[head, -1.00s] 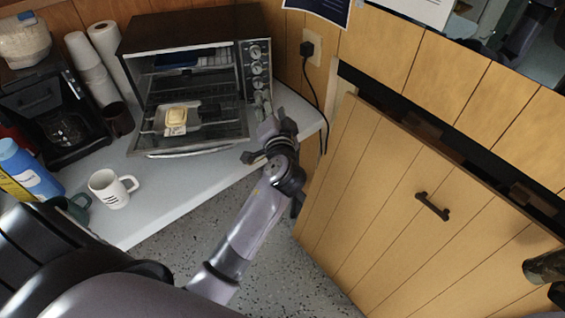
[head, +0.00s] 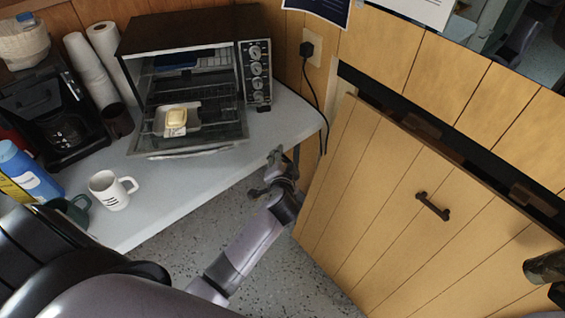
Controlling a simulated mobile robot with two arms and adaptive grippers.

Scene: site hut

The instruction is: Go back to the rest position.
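My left arm comes in from the lower left. Its gripper (head: 265,172) is off the counter's front edge, above the speckled floor, between the counter and the wooden door panel. Its fingers look apart, with nothing between them. A small tray with a yellow-topped, bread-like piece (head: 176,118) rests at the oven's opening. The gripper is clear of the oven.
On the counter (head: 165,185) stand a white mug (head: 112,190), a green mug (head: 72,210), a blue bottle (head: 28,172), a coffee maker (head: 55,125) and stacked cups (head: 88,68). A wooden panel with a black handle (head: 432,206) is close on the right. A cord hangs by the wall.

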